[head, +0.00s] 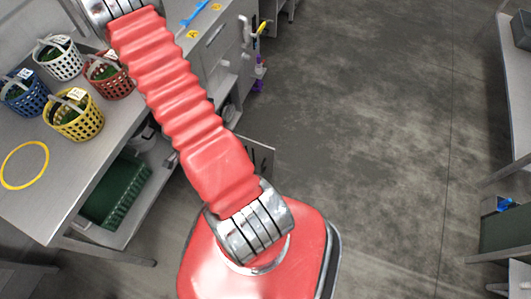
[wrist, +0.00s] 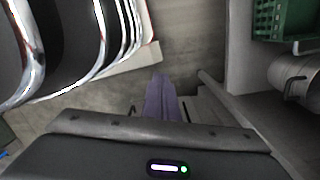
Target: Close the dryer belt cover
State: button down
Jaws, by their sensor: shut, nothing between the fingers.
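I cannot pick out the dryer belt cover for certain in either view. In the head view, a grey cabinet front (head: 216,42) with a slim handle stands at the top centre, beyond my red arm. A pale panel with dark marks (head: 261,156) shows partly behind my arm, and I cannot tell what it belongs to. In the wrist view, my gripper (wrist: 159,78) is shut and empty, its purplish-grey fingers pointing at the floor beside a grey structure. My gripper is not visible in the head view.
A steel bench at left carries blue, white, red and yellow baskets (head: 78,122) and a yellow ring (head: 25,143). A green crate (head: 117,190) sits on its lower shelf. A green crate also shows in the wrist view (wrist: 275,20). Open concrete floor (head: 370,130) lies at right.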

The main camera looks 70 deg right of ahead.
jog(key=s+d+f+m+g+h, duration=0.3)
jog(key=s+d+f+m, duration=0.35)
jog(key=s+f, duration=0.2)
jog(key=s+d+r+m+g+h, duration=0.2)
jog(key=s+d+m+h, duration=0.1)
jog(key=s+d+m, duration=0.2)
jog(key=shift+s+d+r+m, duration=0.3)
jog(key=shift+s+d+m, duration=0.05)
jog(key=shift+s+m, duration=0.7)
send_over(267, 154)
jog(key=a, duration=0.3)
jog(key=shift+s+f, duration=0.2)
jog(key=shift+f, duration=1.8)
jog(key=shift+s+f, duration=0.2)
jog(key=shift+f, duration=1.8)
